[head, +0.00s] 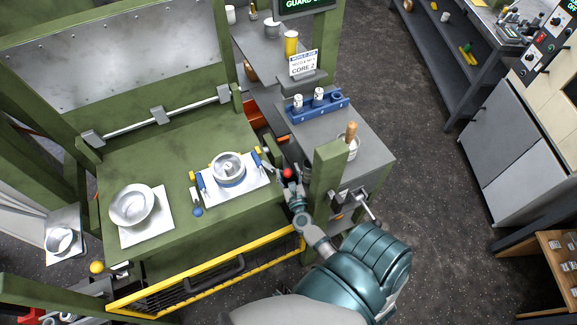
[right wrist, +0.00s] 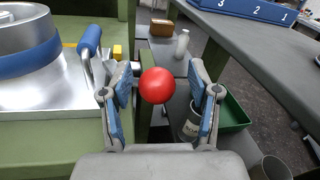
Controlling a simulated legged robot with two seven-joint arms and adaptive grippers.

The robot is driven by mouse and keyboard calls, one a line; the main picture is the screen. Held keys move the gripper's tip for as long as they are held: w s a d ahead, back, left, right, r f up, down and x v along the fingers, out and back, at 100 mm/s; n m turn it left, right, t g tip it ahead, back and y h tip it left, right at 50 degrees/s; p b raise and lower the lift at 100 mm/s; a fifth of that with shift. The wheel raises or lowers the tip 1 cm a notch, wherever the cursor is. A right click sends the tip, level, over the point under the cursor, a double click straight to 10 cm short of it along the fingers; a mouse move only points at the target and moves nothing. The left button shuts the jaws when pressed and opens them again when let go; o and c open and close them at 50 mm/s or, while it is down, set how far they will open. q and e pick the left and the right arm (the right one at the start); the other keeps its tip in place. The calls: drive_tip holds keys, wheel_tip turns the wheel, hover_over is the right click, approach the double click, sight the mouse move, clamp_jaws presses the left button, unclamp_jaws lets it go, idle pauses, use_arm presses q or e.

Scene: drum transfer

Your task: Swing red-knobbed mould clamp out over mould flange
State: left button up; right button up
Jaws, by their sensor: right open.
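The red knob (head: 287,173) is at the right edge of the green bench, right of the mould. In the right wrist view the red knob (right wrist: 157,85) sits between the fingers of my right gripper (right wrist: 160,95), with gaps on both sides. The right gripper (head: 292,186) is open around it in the head view too. The clamp arm below the knob is mostly hidden. The round mould (head: 229,167) with a blue band sits on a bright square flange plate (head: 250,191). The mould's blue band (right wrist: 30,57) shows at left in the wrist view. My left gripper is not in view.
A blue-handled clamp (right wrist: 90,40) and a yellow block stand beside the plate. A green post (head: 325,180) rises close right of my right gripper. A silver bowl (head: 134,205) lies on the bench's left. A grey side table (head: 350,122) holds a blue rack (head: 318,105).

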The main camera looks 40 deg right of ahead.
wheel_tip(320, 180, up, 8)
drive_tip(key=shift+a+r, duration=0.15)
drive_tip(key=shift+d+r, duration=0.3)
drive_tip(key=shift+r, duration=0.15)
drive_tip(key=shift+a, duration=0.1)
